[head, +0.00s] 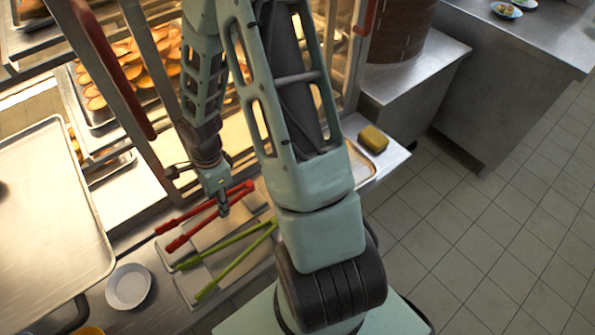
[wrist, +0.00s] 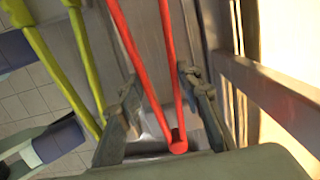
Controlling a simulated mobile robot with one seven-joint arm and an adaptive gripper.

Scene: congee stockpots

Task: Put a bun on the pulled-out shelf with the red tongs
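The red tongs (head: 205,215) lie on the metal counter in front of the bun cabinet; in the wrist view the red tongs (wrist: 137,45) show two arms meeting at a rounded end. My gripper (head: 222,203) is down over them. In the wrist view my gripper (wrist: 157,98) has its fingers apart, one on each side of the tongs' joined end, with gaps visible. Golden buns (head: 145,75) sit in rows on trays inside the lit cabinet. A large metal shelf (head: 50,215) stands pulled out at the left; its visible surface is mostly bare.
Green tongs (head: 225,250) lie close beside the red ones; they also show in the wrist view (wrist: 65,75). A white plate (head: 129,287) is on the counter at lower left. A yellow sponge (head: 373,138) lies at the right end. Cabinet posts (head: 105,65) stand near my arm.

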